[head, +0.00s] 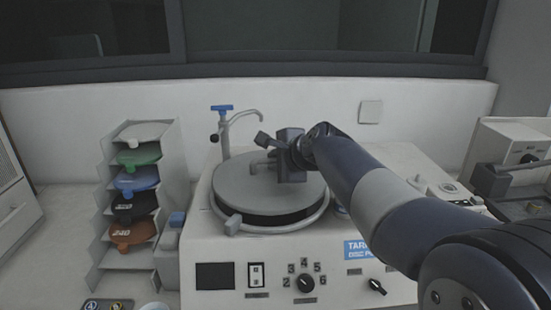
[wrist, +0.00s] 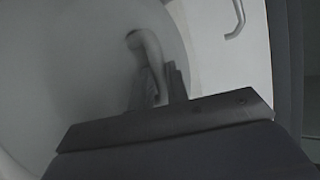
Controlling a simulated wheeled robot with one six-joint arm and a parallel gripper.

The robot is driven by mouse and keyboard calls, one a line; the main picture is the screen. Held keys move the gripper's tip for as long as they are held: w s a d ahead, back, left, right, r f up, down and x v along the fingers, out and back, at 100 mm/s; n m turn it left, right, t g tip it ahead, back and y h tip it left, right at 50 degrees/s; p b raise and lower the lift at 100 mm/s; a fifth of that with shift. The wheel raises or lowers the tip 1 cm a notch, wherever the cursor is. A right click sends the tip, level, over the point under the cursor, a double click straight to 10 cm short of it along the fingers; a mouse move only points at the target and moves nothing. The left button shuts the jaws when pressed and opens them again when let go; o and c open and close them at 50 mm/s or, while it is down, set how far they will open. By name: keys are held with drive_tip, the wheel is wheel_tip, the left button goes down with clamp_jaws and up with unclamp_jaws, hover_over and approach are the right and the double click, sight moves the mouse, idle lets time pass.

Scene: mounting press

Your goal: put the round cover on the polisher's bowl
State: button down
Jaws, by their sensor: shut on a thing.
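The round cover (head: 252,188) is a grey disc lying over the polisher's bowl (head: 277,229), slightly tilted or offset, with a dark gap showing under its right and front edge. Its bent handle (head: 262,163) rises near its middle. My gripper (head: 279,160) is at the handle and shut on it. In the wrist view the handle (wrist: 147,62) stands up from the pale cover (wrist: 75,70) by the dark jaws. The jaw contact is partly hidden. I cannot tell whether the cover's far edge touches the bowl's rim.
A blue-handled tap (head: 222,124) stands behind the bowl. A rack (head: 160,190) of coloured discs is on the left. The polisher's front panel has a knob (head: 306,283) and switches. Another machine (head: 515,165) stands at the right. A wall is close behind.

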idle(0.8)
drive_tip(key=c, duration=1.3)
unclamp_jaws()
drive_tip(key=v, duration=1)
drive_tip(key=shift+s+r, duration=0.2)
drive_tip(key=shift+s, duration=0.15)
drive_tip(key=shift+w, duration=0.1)
drive_tip(key=x, duration=1.1)
drive_tip(key=shift+d+f, duration=0.1)
drive_tip(key=shift+f, duration=0.05)
drive_tip(key=shift+r+p, duration=0.45)
drive_tip(key=shift+r, duration=0.3)
drive_tip(key=shift+s, duration=0.25)
